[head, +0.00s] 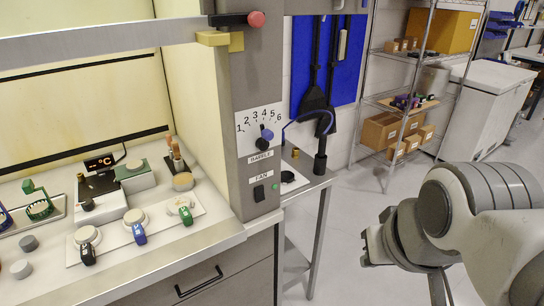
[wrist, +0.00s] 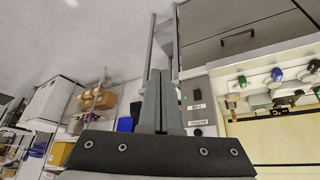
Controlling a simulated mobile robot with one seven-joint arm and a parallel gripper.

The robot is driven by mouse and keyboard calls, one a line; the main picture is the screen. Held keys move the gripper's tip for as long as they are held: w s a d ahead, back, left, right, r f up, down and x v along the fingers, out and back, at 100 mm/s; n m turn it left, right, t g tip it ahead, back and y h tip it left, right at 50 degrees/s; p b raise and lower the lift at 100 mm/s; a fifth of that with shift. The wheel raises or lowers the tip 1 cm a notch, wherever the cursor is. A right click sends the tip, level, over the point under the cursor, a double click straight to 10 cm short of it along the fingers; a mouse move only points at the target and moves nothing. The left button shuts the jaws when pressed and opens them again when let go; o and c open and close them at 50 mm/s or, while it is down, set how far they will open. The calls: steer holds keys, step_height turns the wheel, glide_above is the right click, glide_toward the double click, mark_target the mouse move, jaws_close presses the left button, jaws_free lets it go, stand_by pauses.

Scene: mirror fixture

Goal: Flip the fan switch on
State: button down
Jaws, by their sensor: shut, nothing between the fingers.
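The fan switch (head: 259,193) is a small black rocker on the grey column of the fume hood, below a label reading FAN. A small green mark (head: 275,187) sits beside it. I cannot tell which side of the rocker is pressed. In the wrist view, which is upside down, the switch (wrist: 196,95) shows small, to the right of the fingers. My gripper (head: 372,247) is at the right in the head view, well apart from the column. In the wrist view my gripper (wrist: 161,74) has its fingers together, with nothing between them.
The blue baffle knob (head: 265,138) on a numbered dial is above the switch. A side table (head: 311,187) with a black stand (head: 321,150) and blue hose is right of the column. A drawer handle (head: 199,281) is below the hood. Floor (head: 350,215) is clear between table and gripper.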

mark_target(261, 200)
steer(key=w+d+f+n+t+h+b, duration=0.1)
steer(key=w+f+n+t+b, duration=0.3)
steer(key=w, duration=0.4)
steer(key=w+d+f+n+t+b, duration=0.1)
steer(key=w+d+f+n+b, duration=0.1)
steer(key=w+f+n+b, duration=0.5)
steer(key=w+a+f+n+t+y+b, duration=0.3)
steer(key=w+a+f+n+y, duration=0.3)
steer(key=a+n+y, duration=0.4)
steer(key=shift+w+a+f+n+b, duration=0.25)
steer(key=shift+a+f+n+b, duration=0.5)
steer(key=shift+n, duration=1.15)
steer(key=shift+w+a+r, duration=0.1)
steer(key=shift+a, duration=0.05)
steer(key=x, duration=1.4)
steer(key=shift+r, duration=0.2)
